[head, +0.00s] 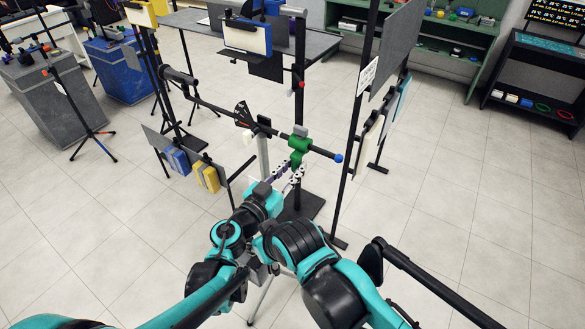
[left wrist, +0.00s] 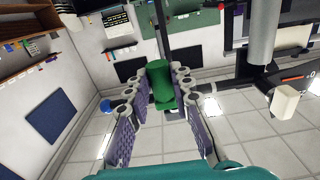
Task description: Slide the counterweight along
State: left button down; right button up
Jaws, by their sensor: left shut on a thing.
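The green counterweight (head: 299,145) sits on a dark beam (head: 320,151), between the beam's upright post (head: 262,150) and its blue ball end (head: 338,158). The beam slopes down to the right in the head view. My left gripper (head: 297,171) is at the counterweight's lower part, coming from below. In the left wrist view the green counterweight (left wrist: 160,85) is between the tips of its two purple-padded fingers, which are shut on it. My right gripper is not in view.
A dark upright frame with hanging panels (head: 367,140) stands right of the beam. Blue (head: 178,161) and yellow (head: 208,176) blocks hang to the left. A table (head: 315,46) stands behind. Tiled floor is clear at the right.

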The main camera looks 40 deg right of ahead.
pick_arm(q)
jog(key=shift+s, duration=0.4)
jog(key=c, duration=1.3)
grip_release()
jog(key=shift+o, duration=0.2)
jog(key=shift+s+a+r, duration=0.1)
jog(key=shift+a, duration=0.05)
